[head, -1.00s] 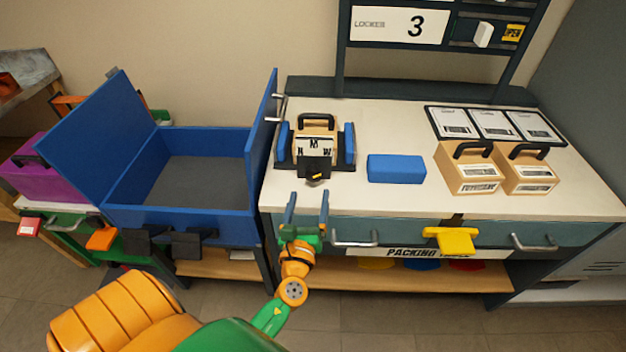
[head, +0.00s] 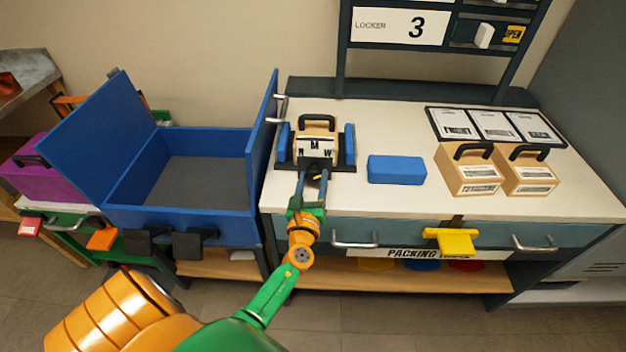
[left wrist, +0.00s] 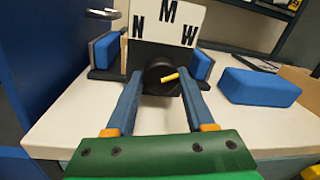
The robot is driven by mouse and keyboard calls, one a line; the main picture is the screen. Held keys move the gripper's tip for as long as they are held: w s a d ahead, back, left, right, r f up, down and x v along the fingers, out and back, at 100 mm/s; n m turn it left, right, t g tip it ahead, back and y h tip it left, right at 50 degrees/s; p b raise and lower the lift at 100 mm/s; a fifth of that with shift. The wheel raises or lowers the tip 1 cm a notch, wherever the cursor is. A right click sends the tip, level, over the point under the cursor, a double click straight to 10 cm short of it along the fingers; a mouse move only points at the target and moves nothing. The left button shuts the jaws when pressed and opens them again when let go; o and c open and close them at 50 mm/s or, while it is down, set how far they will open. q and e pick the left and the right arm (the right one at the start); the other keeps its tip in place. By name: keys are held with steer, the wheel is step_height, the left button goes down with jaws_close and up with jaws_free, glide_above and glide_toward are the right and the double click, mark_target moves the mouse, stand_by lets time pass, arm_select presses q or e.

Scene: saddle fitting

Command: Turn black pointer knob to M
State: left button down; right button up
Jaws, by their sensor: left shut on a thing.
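The black pointer knob (left wrist: 153,80) is on the front of a dark block, below a white plate (left wrist: 168,18) lettered N at left, M at top and W at right. Its yellow pointer (left wrist: 171,76) points right and slightly up, toward the W side rather than M. In the head view the knob (head: 313,171) is partly hidden by my fingers. My left gripper (head: 313,181) reaches it from the front, its two blue fingers (left wrist: 160,86) on either side of the knob and shut on it. My right gripper is not in view.
A light box with a black handle (head: 317,119) stands behind the plate, between blue pads (head: 349,143). A blue block (head: 397,169) lies to the right on the white tabletop (head: 385,203). Two tan handled boxes (head: 468,172) stand farther right. An open blue bin (head: 180,223) is left.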

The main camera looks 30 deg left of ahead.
arm_select(q)
steer(key=shift+f+n+b, duration=0.25)
steer(key=shift+n+b, duration=0.95)
steer(key=n+b, duration=0.3)
steer(key=shift+d+n+y, duration=0.1)
steer(key=shift+n+y, duration=0.2)
steer(key=shift+n, duration=0.1)
steer(key=n+b, duration=0.2)
steer(key=n, duration=0.2)
steer(key=shift+b, duration=0.4)
steer(key=shift+r+n+y+b, duration=0.2)
steer(key=shift+n+y+b, duration=0.3)
steer(key=shift+n, duration=0.5)
